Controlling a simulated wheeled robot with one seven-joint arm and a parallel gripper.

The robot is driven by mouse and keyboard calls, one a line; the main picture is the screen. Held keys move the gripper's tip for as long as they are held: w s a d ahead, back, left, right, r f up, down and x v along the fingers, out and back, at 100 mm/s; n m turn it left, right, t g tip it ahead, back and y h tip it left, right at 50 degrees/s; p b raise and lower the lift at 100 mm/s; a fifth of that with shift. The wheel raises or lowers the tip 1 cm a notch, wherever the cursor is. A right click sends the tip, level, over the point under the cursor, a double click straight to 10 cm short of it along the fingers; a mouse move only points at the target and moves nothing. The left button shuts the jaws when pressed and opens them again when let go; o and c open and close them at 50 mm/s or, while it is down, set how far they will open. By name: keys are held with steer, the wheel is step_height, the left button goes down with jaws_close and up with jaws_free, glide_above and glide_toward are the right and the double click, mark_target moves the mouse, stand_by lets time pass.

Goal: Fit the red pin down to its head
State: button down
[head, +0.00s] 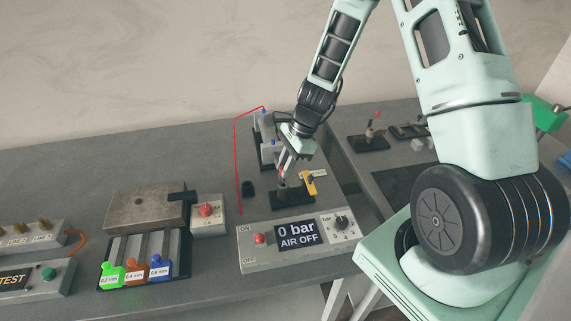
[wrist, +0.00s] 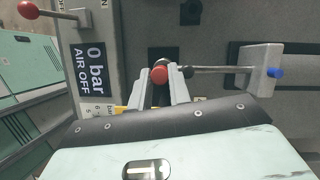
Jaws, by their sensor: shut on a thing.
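The red pin shows as a round red head (wrist: 159,75) between my gripper's two fingertips in the wrist view. My gripper (head: 284,175) is shut on it in the head view, pointing down over a small fixture with a black base (head: 292,203). A yellow part (head: 310,183) with a white label stands on the right of this fixture. The pin's shank and the hole under it are hidden by the fingers and the head, so I cannot tell how deep the pin sits.
A control panel (head: 275,260) reading "0 bar AIR OFF" stands in front of the fixture. Grey blocks with blue knobs (wrist: 276,73) stand behind it, with a red line (head: 235,150) running beside. A small black cup (head: 247,189) is at the left. Another stand (head: 368,143) is at right.

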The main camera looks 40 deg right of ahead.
steer(key=shift+f+b, duration=1.5)
steer(key=shift+f, duration=0.55)
stand_by(0.4)
steer(key=c, duration=1.2)
jaws_free()
steer(key=shift+r, duration=0.1)
steer(key=shift+c, duration=0.2)
steer(key=shift+w+r, duration=0.1)
steer(key=shift+r, duration=0.05)
steer(key=b+v, duration=0.1)
steer(key=v, duration=1.6)
steer(key=shift+d, duration=0.1)
